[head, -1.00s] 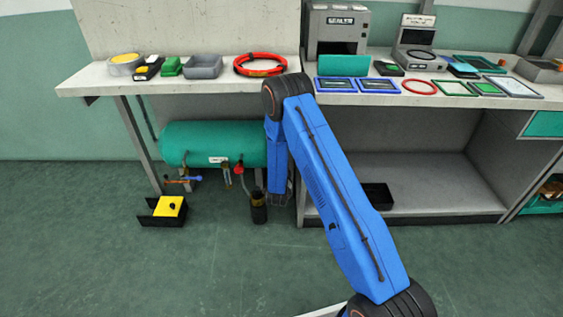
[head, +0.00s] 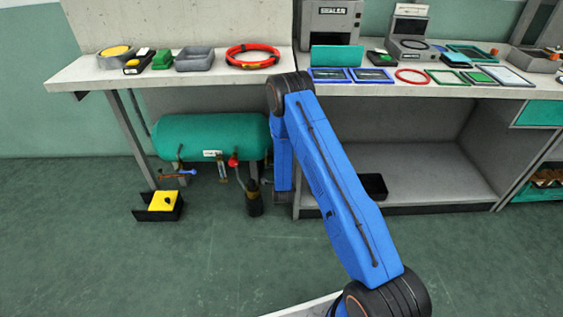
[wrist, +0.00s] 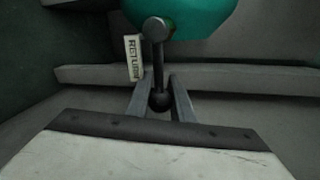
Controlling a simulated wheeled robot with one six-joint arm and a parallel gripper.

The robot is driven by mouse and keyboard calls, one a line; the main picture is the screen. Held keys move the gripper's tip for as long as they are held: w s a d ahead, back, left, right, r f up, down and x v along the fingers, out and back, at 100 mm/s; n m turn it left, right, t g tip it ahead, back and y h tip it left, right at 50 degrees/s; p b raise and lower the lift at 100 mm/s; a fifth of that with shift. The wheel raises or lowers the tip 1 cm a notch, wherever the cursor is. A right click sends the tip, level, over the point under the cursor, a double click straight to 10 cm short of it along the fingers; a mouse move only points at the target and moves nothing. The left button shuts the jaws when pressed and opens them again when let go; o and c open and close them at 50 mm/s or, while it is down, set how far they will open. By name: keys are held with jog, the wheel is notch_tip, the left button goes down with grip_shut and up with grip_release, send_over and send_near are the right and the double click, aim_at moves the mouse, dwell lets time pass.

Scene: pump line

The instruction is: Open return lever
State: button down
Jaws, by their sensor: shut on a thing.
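The return lever (wrist: 158,70) shows in the wrist view as a dark rod hanging down from a round pivot, with a ball knob at its lower end. A tag (wrist: 134,57) with the letters "RETU" readable hangs beside it on the left. My gripper (wrist: 161,100) is shut on the lever at the knob, one finger on each side. The teal tank (wrist: 190,15) is above and behind. In the head view my blue arm hides the lever and my gripper; the teal tank (head: 205,137) shows to the left of it.
Under the bench (head: 200,70) are a blue-handled valve (head: 183,172), a red-capped fitting (head: 233,161) and a dark cylinder (head: 254,200). A yellow block (head: 163,202) sits in a black holder on the floor. The floor in front is clear.

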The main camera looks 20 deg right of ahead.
jog(key=shift+s+f, duration=0.1)
jog(key=shift+f, duration=0.05)
dwell(0.3)
jog(key=c, duration=1.5)
grip_release()
jog(key=shift+c, duration=0.2)
jog(key=v, duration=1.7)
jog(key=shift+s+a, duration=0.1)
jog(key=shift+s, duration=0.05)
